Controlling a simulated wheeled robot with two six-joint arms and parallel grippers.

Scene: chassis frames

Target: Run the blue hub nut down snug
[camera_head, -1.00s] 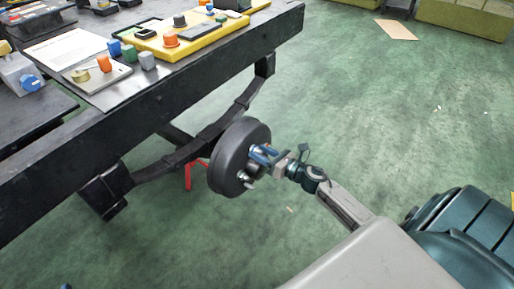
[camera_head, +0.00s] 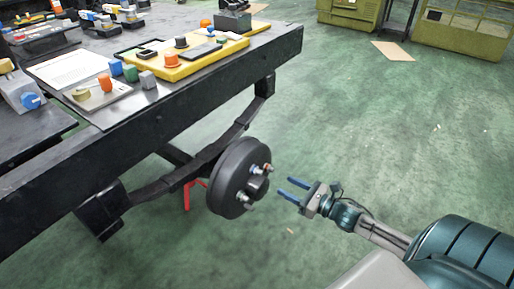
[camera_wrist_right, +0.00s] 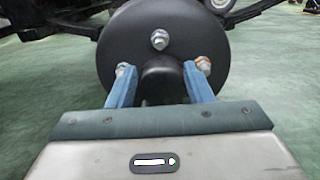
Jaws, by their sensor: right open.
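The dark round hub drum (camera_head: 229,181) stands on edge at the end of the axle; it also fills the top of the right wrist view (camera_wrist_right: 159,18). A small bluish nut (camera_head: 253,169) sits on its upper stud and shows at the top of the face in the wrist view (camera_wrist_right: 159,41). A reddish fastener (camera_head: 267,168) and a silvery one (camera_head: 248,206) sit on the face too. My right gripper (camera_head: 287,190) is open and empty, its blue fingers pointing at the hub face with a gap between. My left gripper is out of view.
The black chassis frame (camera_head: 190,95) runs above the hub, carrying a yellow tray (camera_head: 205,62) and small coloured parts. A red stand (camera_head: 187,196) is behind the hub.

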